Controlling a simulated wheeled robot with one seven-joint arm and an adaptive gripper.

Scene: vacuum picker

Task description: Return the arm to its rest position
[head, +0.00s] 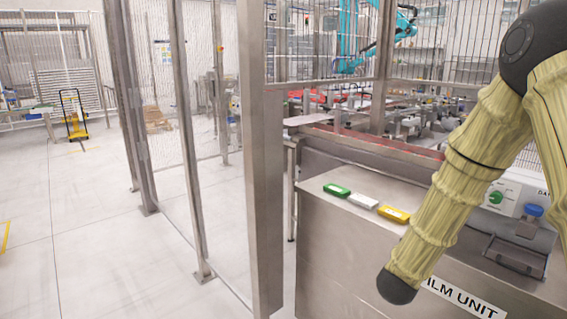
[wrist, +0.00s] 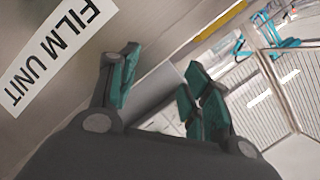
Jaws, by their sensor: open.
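My arm (head: 455,165), in a yellowish padded sleeve, hangs down across the right side of the head view, in front of the steel film unit cabinet (head: 335,245). Its dark lower joint is near the bottom of that view. My gripper (wrist: 163,84) shows in the wrist view with its teal-padded fingers spread apart and nothing between them. The FILM UNIT label (wrist: 58,52) is beyond the fingers on the left in that view. The gripper itself cannot be made out in the head view.
Green (head: 337,190), white (head: 363,201) and yellow (head: 394,214) blocks lie in a row on the cabinet top. A control box with a green knob (head: 496,197) stands behind my arm. A steel fence post (head: 259,160) rises left of the cabinet. Open floor (head: 85,230) lies at left.

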